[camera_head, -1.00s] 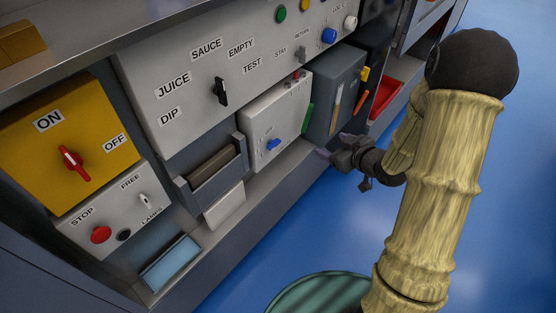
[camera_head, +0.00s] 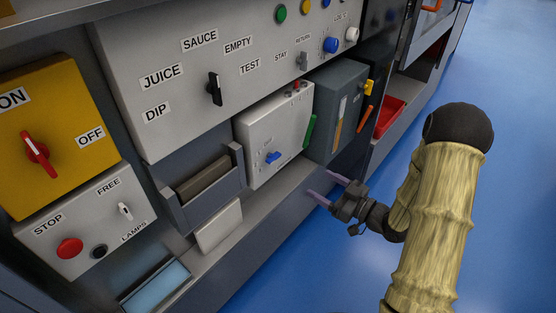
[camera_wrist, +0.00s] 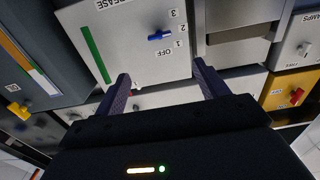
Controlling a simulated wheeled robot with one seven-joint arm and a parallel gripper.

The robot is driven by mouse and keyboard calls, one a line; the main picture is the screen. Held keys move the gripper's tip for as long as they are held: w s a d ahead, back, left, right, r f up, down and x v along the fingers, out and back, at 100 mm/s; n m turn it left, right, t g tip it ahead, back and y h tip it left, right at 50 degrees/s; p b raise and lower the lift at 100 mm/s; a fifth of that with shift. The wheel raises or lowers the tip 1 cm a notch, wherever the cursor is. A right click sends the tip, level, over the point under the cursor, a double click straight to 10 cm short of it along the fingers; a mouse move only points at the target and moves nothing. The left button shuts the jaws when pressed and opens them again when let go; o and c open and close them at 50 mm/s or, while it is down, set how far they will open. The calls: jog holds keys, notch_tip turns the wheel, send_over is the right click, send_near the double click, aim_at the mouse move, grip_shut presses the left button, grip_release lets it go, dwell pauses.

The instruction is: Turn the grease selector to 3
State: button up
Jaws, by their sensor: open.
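The grease selector is a blue knob (camera_head: 272,157) on a white box (camera_head: 258,134) low in the console. In the wrist view the knob (camera_wrist: 160,35) has the labels 3, 2 and 1 beside it and part of the word GREASE above. One end of its bar lies nearest the 2; which end is the pointer I cannot tell. My gripper (camera_head: 328,188) is open and empty, to the right of the box and apart from the knob. In the wrist view its two fingers (camera_wrist: 161,72) reach towards the box, with the knob beyond and between them.
A grey unit (camera_head: 335,108) with a yellow piece stands right of the box, and a green strip (camera_head: 310,131) lies on the box's side. A grey holder (camera_head: 205,185) stands left. A black selector (camera_head: 214,89) is above. Blue floor is clear at right.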

aim_at(276, 159)
jog(key=b+x, duration=0.3)
jog(key=x, duration=1.4)
jog(key=c, duration=1)
jog(key=shift+n+b, duration=0.35)
jog(key=shift+n, duration=0.05)
jog(key=shift+s+a+f+n+b, duration=0.1)
jog(key=shift+n+b, duration=1.55)
jog(key=shift+n, duration=0.4)
jog(key=shift+s+f+n+b, duration=0.1)
jog(key=shift+n+b, duration=1.55)
jog(key=shift+n, duration=0.4)
jog(key=shift+r, duration=0.1)
